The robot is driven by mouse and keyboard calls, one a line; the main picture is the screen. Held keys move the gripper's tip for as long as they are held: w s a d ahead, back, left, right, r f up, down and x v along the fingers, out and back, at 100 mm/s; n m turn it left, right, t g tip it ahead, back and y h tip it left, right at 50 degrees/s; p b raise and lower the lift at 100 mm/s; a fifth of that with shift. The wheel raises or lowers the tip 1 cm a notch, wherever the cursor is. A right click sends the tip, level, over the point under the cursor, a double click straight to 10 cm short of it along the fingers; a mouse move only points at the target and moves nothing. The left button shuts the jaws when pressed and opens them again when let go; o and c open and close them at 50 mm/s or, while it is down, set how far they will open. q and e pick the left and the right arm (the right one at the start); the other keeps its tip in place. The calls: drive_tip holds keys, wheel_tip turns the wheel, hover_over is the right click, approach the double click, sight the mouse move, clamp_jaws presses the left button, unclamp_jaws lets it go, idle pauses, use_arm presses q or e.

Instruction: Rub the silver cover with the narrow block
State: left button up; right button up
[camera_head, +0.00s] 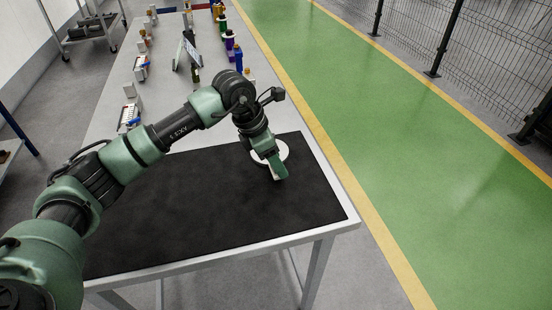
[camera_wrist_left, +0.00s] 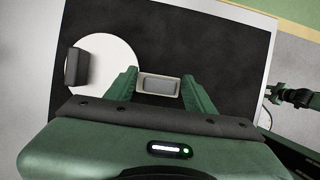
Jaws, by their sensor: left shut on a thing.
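The silver cover (camera_head: 284,150) is a pale round disc on the black mat (camera_head: 190,205). It also shows in the left wrist view (camera_wrist_left: 107,52), with a small dark upright piece (camera_wrist_left: 76,66) at its left side. My left gripper (camera_head: 277,172) is over the cover's near edge and hides part of it. In the left wrist view its fingers (camera_wrist_left: 160,92) are shut on the narrow block (camera_wrist_left: 160,85), which looks grey with a lighter rim. The block is beside the cover's right edge there; I cannot tell whether they touch.
The mat lies on a pale table (camera_head: 341,222) and is otherwise clear. Several bottles and small parts stand along the table's far end, with a dark tilted panel (camera_head: 190,50). A green walkway (camera_head: 420,130) runs along the right, beside a mesh fence (camera_head: 480,35).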

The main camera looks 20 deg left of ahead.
use_arm(q)
drive_tip(key=shift+r+p, duration=1.55)
drive_tip(key=shift+r, duration=1.45)
drive_tip(key=shift+w, duration=0.1)
drive_tip(key=shift+r+p, duration=0.9)
drive_tip(key=shift+r, duration=0.65)
